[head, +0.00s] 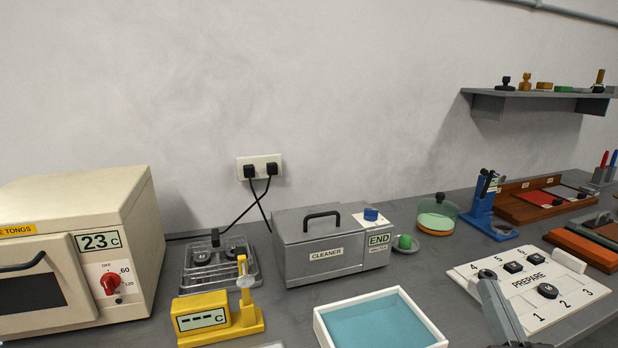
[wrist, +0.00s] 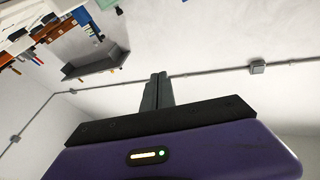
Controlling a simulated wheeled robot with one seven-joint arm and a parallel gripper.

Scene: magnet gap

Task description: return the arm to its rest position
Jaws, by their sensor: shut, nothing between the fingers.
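My gripper (wrist: 158,78) shows in the wrist view, its two grey fingers pressed together with nothing between them. Behind the fingers are a black bar and a purple housing with a small lit display. The fingers stand against bare pale wall and touch nothing that I can see. In the wrist view the room appears upside down, with the bench far off at the top left. In the head view a grey jointed part rises at the bottom right, in front of the PREPARE board; I cannot tell whether it is mine.
On the bench are a cream oven (head: 105,240), a yellow meter (head: 215,318), a grey cleaner box (head: 325,252), a white tray (head: 420,328) with a blue-green inside, and a PREPARE board (head: 585,290). A wall shelf (head: 540,94) holds small items.

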